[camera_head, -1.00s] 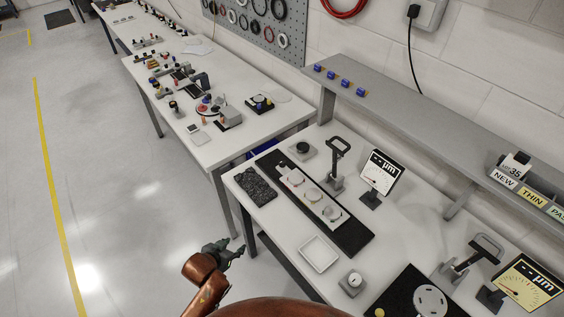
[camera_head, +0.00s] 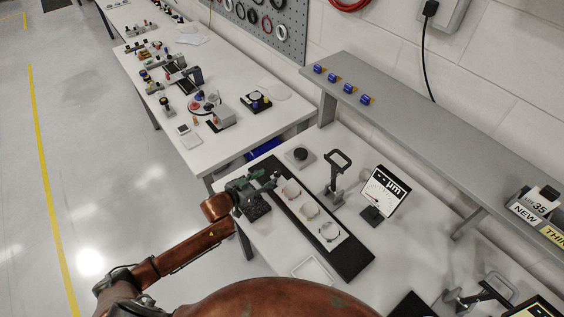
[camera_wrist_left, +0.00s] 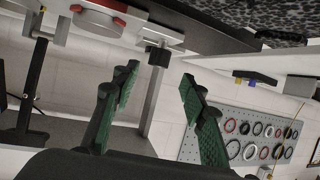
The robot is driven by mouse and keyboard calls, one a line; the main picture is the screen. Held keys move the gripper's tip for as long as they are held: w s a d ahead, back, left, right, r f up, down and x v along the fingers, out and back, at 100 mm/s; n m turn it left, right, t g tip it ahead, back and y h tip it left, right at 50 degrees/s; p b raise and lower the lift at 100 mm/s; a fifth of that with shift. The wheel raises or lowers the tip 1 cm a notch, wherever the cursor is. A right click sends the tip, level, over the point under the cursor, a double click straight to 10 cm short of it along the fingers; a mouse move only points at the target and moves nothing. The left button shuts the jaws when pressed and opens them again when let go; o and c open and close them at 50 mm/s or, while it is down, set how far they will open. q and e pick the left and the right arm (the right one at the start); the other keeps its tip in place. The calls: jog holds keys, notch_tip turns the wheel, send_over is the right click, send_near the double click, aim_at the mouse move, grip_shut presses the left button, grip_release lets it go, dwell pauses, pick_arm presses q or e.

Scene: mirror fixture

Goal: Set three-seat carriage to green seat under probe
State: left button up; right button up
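The white three-seat carriage (camera_head: 301,201) lies along a long black base (camera_head: 350,260) on the near bench. Its seat nearest my gripper (camera_head: 291,189) has a reddish rim; the middle seat (camera_head: 310,211) looks yellowish. The far seat's (camera_head: 329,231) colour is too small to tell. The probe stand (camera_head: 334,196), with a dark loop on top, stands beside the carriage. My left gripper (camera_head: 268,182) is at the carriage's left end, open and empty. In the left wrist view its green-padded fingers (camera_wrist_left: 158,88) are apart, with a dark knob (camera_wrist_left: 158,56) beyond them. My right gripper is not in view.
A display (camera_head: 385,192) stands right of the probe stand. A dark speckled block (camera_head: 257,211) lies under my left gripper. A round black piece on a grey block (camera_head: 300,156) is behind the carriage. A white tray (camera_head: 314,270) is in front. A grey shelf (camera_head: 420,140) runs above the back.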

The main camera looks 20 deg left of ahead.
aim_at(276, 173)
pick_arm(q)
jog(key=shift+w+f, duration=0.1)
jog(key=shift+w, duration=0.25)
jog(key=x, duration=0.5)
jog(key=shift+d, duration=0.35)
jog(key=shift+x, duration=0.9)
jog(key=c, duration=0.6)
grip_shut()
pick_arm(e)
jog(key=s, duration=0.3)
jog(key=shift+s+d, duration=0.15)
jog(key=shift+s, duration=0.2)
